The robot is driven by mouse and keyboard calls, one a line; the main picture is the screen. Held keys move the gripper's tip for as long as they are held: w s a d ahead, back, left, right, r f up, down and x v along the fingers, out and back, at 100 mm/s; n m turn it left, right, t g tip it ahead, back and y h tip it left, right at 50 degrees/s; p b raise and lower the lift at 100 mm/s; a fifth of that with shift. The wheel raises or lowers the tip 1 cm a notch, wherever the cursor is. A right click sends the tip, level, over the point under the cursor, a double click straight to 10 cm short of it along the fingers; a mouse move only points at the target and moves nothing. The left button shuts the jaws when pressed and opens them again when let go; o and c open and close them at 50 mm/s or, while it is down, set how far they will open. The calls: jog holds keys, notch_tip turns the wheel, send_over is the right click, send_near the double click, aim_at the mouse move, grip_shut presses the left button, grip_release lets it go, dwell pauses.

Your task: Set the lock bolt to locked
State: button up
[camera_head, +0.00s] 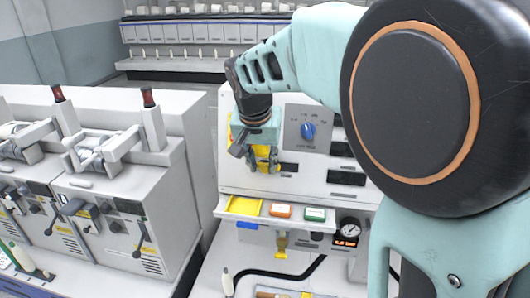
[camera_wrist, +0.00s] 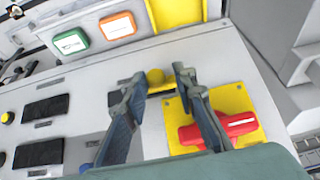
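My gripper (camera_wrist: 157,80) is open, its two dark fingers spread apart, in front of the machine panel. A yellow round knob (camera_wrist: 155,77), which looks like the end of the lock bolt, shows between the fingertips in the wrist view; I cannot tell whether they touch it. A yellow plate (camera_wrist: 181,106) carries a red handle (camera_wrist: 240,124), partly hidden behind the right finger. I cannot read the bolt's position. In the head view my gripper (camera_head: 262,158) is at the panel, hiding most of the yellow plate (camera_head: 237,130).
A blue rotary knob (camera_head: 308,131) is to the right of my gripper. Below are a yellow tray (camera_head: 244,206), an orange button (camera_head: 280,211), a green button (camera_head: 315,214) and a gauge (camera_head: 349,228). Winding machines (camera_head: 110,200) stand at the left.

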jog(key=shift+s, duration=0.1)
dwell(0.3)
jog(key=v, duration=1.2)
